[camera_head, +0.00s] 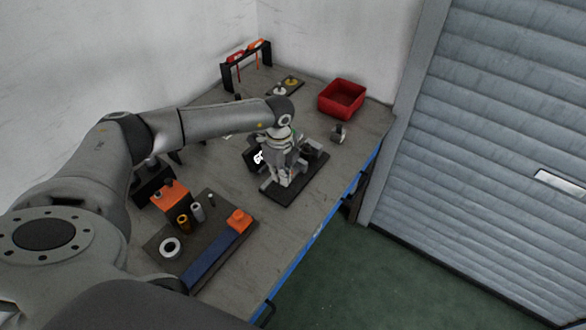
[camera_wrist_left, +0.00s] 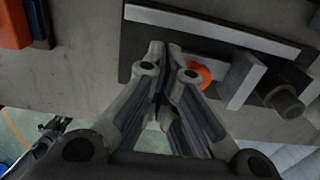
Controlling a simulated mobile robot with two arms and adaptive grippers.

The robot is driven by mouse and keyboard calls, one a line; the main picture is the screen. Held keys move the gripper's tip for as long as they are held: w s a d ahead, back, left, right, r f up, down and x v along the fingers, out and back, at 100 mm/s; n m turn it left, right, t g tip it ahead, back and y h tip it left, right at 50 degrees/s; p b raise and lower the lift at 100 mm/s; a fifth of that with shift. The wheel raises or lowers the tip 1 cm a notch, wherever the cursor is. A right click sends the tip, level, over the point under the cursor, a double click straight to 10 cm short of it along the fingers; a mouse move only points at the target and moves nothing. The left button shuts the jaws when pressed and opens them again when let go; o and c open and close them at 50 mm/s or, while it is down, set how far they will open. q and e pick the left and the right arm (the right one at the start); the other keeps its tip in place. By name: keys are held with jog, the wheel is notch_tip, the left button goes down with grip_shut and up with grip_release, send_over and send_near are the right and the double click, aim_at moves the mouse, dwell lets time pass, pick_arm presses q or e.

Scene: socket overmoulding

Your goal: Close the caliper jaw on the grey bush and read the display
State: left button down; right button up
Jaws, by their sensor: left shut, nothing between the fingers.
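The caliper fixture sits on a dark base plate (camera_head: 303,186) on the bench. A dark display (camera_head: 257,157) with white marks stands at its left; its reading is too small to make out. My left gripper (camera_head: 281,178) is shut and empty, pointing down over the fixture and hiding part of it. In the left wrist view the closed fingertips (camera_wrist_left: 166,50) are beside an orange round part (camera_wrist_left: 200,76) and a grey upright block (camera_wrist_left: 242,78), with a dark cylinder (camera_wrist_left: 286,101) beyond. I cannot tell which part is the grey bush.
A red bin (camera_head: 342,97) and a tool rack (camera_head: 226,75) stand at the back. The bench front is mostly clear.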

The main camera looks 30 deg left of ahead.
pick_arm(q)
jog(key=shift+f+b, duration=0.6)
jog(key=shift+f, duration=0.45)
jog(key=shift+w+d+b, duration=0.15)
jog(key=shift+w+b, duration=1)
jog(key=shift+w, duration=0.65)
jog(key=shift+w+r, duration=0.2)
jog(key=shift+w, duration=0.05)
dwell(0.6)
jog(key=shift+s, duration=0.1)
jog(key=shift+s, duration=0.1)
jog(key=shift+s+p, duration=0.4)
jog(key=shift+p, duration=0.15)
notch_tip(320, 180, up, 8)
jog(key=p, duration=0.6)
jog(key=shift+s+f, duration=0.1)
jog(key=shift+f, duration=0.05)
